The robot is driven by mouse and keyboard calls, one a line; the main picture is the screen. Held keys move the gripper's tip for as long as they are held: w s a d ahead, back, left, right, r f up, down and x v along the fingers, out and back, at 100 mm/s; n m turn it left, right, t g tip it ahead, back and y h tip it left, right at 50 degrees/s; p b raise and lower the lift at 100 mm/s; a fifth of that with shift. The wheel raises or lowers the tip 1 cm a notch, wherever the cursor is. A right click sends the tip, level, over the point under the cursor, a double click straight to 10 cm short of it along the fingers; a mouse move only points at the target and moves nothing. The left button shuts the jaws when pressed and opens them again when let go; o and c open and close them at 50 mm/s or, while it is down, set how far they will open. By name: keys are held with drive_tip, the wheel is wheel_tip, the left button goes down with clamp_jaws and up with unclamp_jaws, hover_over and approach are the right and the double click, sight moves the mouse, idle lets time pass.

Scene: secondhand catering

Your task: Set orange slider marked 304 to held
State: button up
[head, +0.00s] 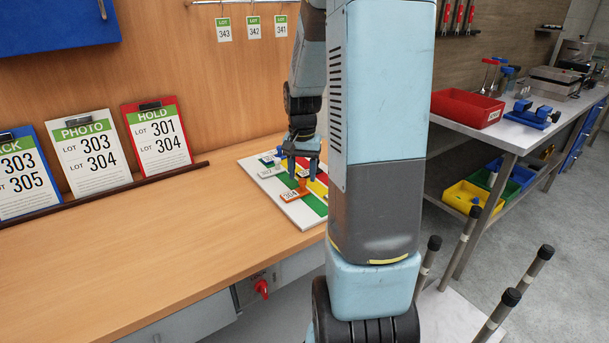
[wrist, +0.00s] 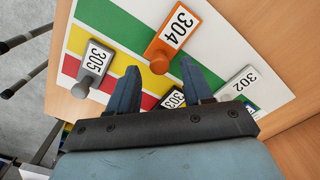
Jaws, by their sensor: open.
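The orange slider marked 304 (head: 291,195) lies at the near side of a white board (head: 308,218) with green, yellow and red stripes. In the wrist view, slider 304 (wrist: 176,25) lies over the white and green, its round orange knob toward me. My gripper (head: 302,172) is open and points down over the board. In the wrist view, the knob appears between the fingertips of my gripper (wrist: 161,66); I cannot tell whether they touch it. Slider 303 (wrist: 172,99) is partly hidden by my gripper. Grey slider 305 (wrist: 95,62) is at left, pale slider 302 (wrist: 240,82) at right.
The board lies on a wooden counter (head: 150,255). Clipboards lean at the back: red HOLD (head: 157,137) lists 301 and 304, white PHOTO (head: 88,153) lists 303 and 304. A side table at right holds a red bin (head: 466,108). The counter's left part is clear.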

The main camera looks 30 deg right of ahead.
drive_tip(key=shift+f, duration=0.75)
clamp_jaws()
